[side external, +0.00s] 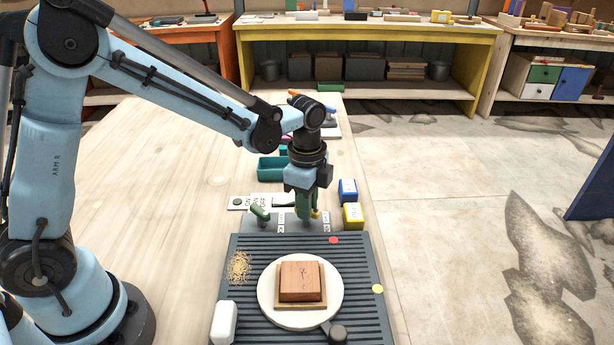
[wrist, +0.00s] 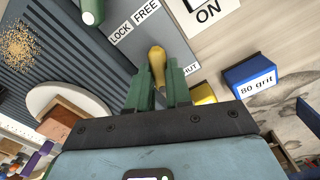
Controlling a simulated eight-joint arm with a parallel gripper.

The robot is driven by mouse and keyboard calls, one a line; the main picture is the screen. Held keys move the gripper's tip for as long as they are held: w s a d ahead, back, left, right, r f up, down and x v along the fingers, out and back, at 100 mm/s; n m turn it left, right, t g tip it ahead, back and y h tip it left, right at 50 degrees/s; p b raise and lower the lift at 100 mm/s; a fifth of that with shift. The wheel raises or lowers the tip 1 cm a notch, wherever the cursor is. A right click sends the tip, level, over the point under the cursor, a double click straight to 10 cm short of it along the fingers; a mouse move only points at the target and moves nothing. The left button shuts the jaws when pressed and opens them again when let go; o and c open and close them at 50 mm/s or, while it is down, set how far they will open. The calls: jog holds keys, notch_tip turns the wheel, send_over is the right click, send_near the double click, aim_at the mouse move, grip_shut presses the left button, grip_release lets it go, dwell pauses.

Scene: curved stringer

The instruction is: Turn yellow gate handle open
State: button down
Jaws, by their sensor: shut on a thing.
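The yellow gate handle (wrist: 157,56) shows in the wrist view between the green fingers of my gripper (wrist: 158,76). My gripper is shut on it. In the side view my gripper (side external: 305,208) points down over the grey panel behind the ribbed bench, and only a bit of the yellow handle (side external: 316,213) shows beside the fingers. Labels LOCK and FREE lie near a green handle (wrist: 92,12), and a partly hidden label ending in "HUT" lies by the yellow handle. The green handle (side external: 260,213) stands left of my gripper in the side view.
A blue 80 grit box (wrist: 250,80) and a yellow box (side external: 353,217) stand close to my gripper's right in the side view. A round white plate (side external: 266,298) with a wooden block (side external: 300,281) sits in front. A teal tray (side external: 269,169) lies behind.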

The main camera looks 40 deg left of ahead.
jog(key=m, duration=0.3)
jog(key=shift+m, duration=0.5)
jog(key=c, duration=1)
grip_release()
jog(key=shift+c, duration=0.2)
notch_tip(320, 180, up, 12)
jog(key=shift+r, duration=0.1)
